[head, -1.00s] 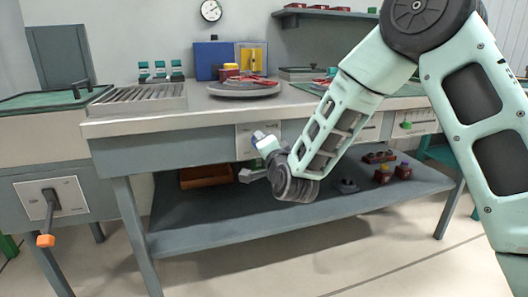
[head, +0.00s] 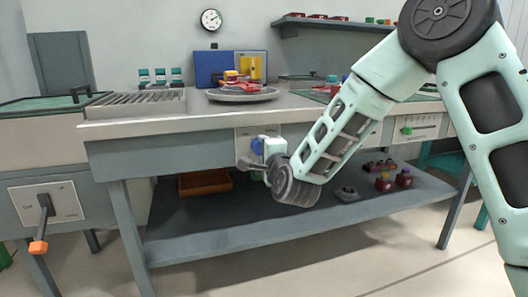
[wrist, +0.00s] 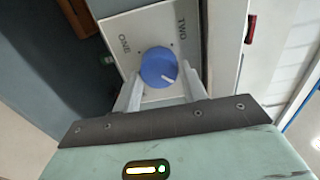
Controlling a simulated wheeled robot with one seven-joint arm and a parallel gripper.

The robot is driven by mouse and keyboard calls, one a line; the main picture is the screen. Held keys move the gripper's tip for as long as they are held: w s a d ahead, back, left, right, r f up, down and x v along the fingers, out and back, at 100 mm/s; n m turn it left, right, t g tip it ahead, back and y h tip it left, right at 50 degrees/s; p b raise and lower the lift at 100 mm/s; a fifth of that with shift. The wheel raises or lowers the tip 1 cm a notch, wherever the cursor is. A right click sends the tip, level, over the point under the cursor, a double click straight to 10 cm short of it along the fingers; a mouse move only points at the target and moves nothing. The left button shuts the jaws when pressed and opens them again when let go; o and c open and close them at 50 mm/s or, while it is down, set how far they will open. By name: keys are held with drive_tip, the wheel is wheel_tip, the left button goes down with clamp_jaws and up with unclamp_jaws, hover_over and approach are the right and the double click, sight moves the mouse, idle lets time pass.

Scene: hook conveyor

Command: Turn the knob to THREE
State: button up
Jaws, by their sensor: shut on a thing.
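The blue round knob (wrist: 159,67) sits on a light panel plate (wrist: 146,25) on the front of the workbench. The words ONE and TWO show on the plate; THREE is not visible. In the head view the knob (head: 257,146) shows just above my gripper (head: 256,160), which partly hides the plate.
The bench top (head: 190,122) overhangs the panel. A lower shelf (head: 260,233) runs below, with an orange bin (head: 205,183) and small parts. A lever with an orange handle (head: 38,247) is on the left cabinet. A green slider (head: 407,131) is to the right.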

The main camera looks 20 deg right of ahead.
drive_tip(key=o, duration=1)
drive_tip(key=shift+s+b, duration=6.4)
drive_tip(key=shift+s, duration=2.3)
